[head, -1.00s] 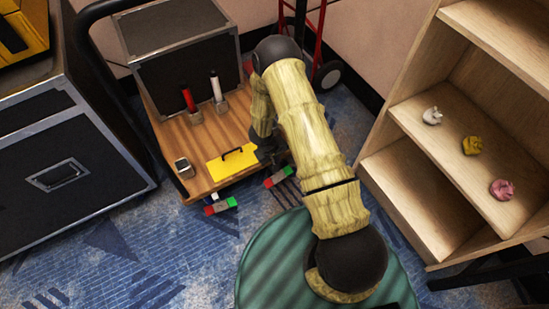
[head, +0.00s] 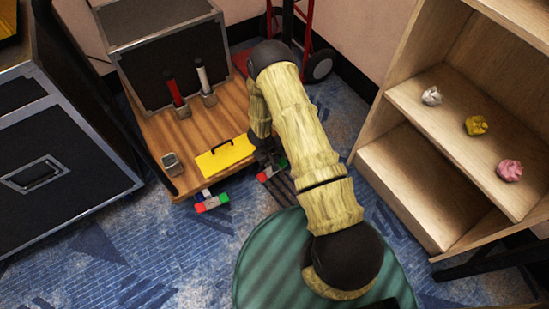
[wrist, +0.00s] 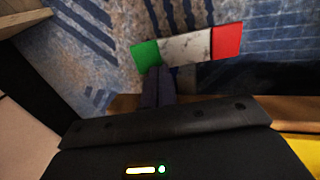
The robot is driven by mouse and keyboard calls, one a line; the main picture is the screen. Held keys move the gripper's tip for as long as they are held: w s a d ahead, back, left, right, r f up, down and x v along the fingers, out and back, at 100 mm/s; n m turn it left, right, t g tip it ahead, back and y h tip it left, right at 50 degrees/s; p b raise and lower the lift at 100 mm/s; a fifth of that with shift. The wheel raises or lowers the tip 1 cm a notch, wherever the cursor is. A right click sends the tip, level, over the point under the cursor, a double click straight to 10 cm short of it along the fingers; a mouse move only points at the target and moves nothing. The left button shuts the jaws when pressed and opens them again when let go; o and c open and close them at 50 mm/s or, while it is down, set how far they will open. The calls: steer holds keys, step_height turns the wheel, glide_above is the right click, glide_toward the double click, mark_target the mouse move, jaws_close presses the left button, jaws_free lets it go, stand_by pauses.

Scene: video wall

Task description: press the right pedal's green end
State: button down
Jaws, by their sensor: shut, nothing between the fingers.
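The right pedal (head: 272,170) is a bar on the floor in front of the wooden platform, with a red end, a pale middle and a green end (head: 282,163). In the wrist view the green end (wrist: 146,54) is at the left and the red end (wrist: 227,40) at the right. My gripper (wrist: 157,72) is shut and empty, pointing at the pedal. Its fingertips overlap the lower edge of the green end near the pale middle; I cannot tell whether they touch it. In the head view my gripper (head: 268,158) is dark and partly hidden by my arm.
A similar left pedal (head: 212,202) lies to the left. The wooden platform (head: 150,135) carries a yellow plate (head: 226,158), a red lever (head: 175,92) and a white lever (head: 203,80). A wooden shelf (head: 405,185) stands at the right. Blue carpet is open at the front left.

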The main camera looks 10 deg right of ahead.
steer(key=shift+r+p, duration=0.15)
steer(key=shift+p, duration=0.5)
steer(key=shift+d+y+p, duration=0.15)
steer(key=shift+y+p, duration=0.25)
steer(key=shift+p, duration=0.7)
steer(key=p, duration=0.3)
steer(key=shift+w+d, duration=0.1)
steer(key=shift+d, duration=0.15)
steer(key=shift+f, duration=0.25)
steer(key=shift+w+d+f+p, duration=0.15)
steer(key=shift+d+f+p, duration=0.25)
steer(key=shift+p, duration=0.1)
steer(key=shift+w+d+f, duration=0.1)
steer(key=shift+d+f, duration=0.15)
steer(key=shift+f, duration=0.2)
steer(key=shift+d+f+b, duration=0.1)
steer(key=shift+d+b, duration=0.05)
steer(key=shift+b, duration=0.2)
